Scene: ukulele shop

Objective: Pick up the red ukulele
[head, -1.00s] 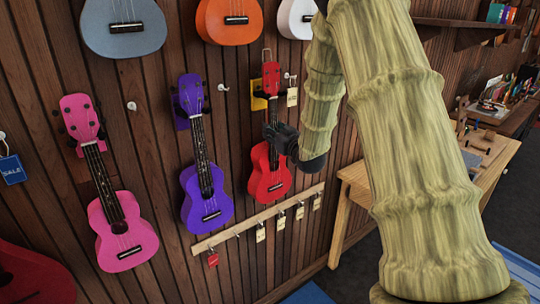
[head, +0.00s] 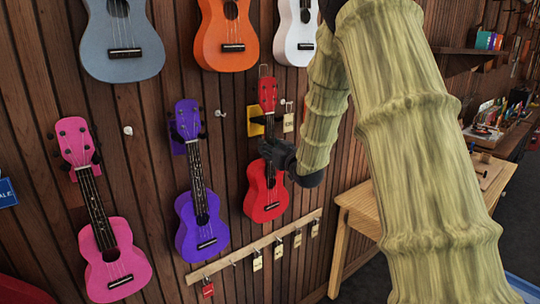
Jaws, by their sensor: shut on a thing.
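The red ukulele (head: 265,196) is upright against the wooden slat wall, near the middle of the head view. My gripper (head: 268,150) is at the ukulele's neck, just above the body, reaching in from the right. It is shut on the neck; the fingers themselves are small and partly hidden. Whether the headstock is clear of the hanger's prongs is hard to tell.
A purple ukulele (head: 200,222) hangs close on the left, and a pink one (head: 112,262) farther left. Grey, orange (head: 226,40) and white ukuleles hang above. A wooden rail (head: 240,252) with tags runs below. A wooden workbench (head: 362,205) stands right.

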